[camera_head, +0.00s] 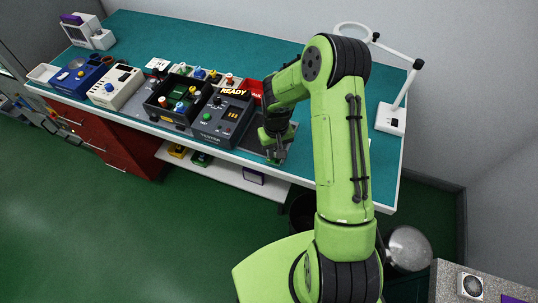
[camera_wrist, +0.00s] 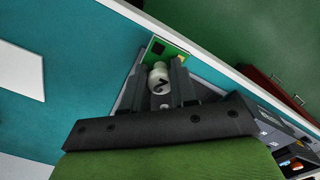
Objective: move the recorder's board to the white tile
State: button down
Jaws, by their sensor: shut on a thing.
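In the wrist view my gripper (camera_wrist: 160,85) is shut on a pale round knob with a dark mark. A green board (camera_wrist: 157,48) with a dark chip shows just beyond the knob; the fingers hide part of it. In the head view my gripper (camera_head: 276,137) is low over a dark grey plate (camera_head: 254,147) at the bench's front edge, right of the tester. I cannot tell whether the board touches the plate. A flat white rectangle (camera_wrist: 20,70), likely the white tile, lies on the teal bench top at the left of the wrist view. My arm mostly hides that area in the head view.
The tester (camera_head: 222,117) with a lit READY sign stands left of my gripper. Further left are a black bin (camera_head: 163,107) with coloured knobs, a cream device (camera_head: 115,88) and a blue device (camera_head: 82,77). A white magnifier lamp (camera_head: 391,119) stands at the right end.

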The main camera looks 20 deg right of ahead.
jog(key=s+d+r+b, duration=0.1)
jog(key=s+d+r, duration=0.15)
jog(key=d, duration=1.25)
jog(key=s+d+r+b, duration=0.2)
jog(key=d+r, duration=0.2)
jog(key=d, duration=1.1)
notch_tip(320, 180, down, 10)
jog(key=b, duration=0.6)
jog(key=shift+w+a+r+b, duration=0.15)
jog(key=shift+r+b, duration=0.05)
jog(key=shift+b, duration=0.1)
jog(key=shift+f, duration=0.2)
jog(key=c, duration=0.8)
grip_release()
notch_tip(320, 180, up, 7)
jog(key=p, duration=0.5)
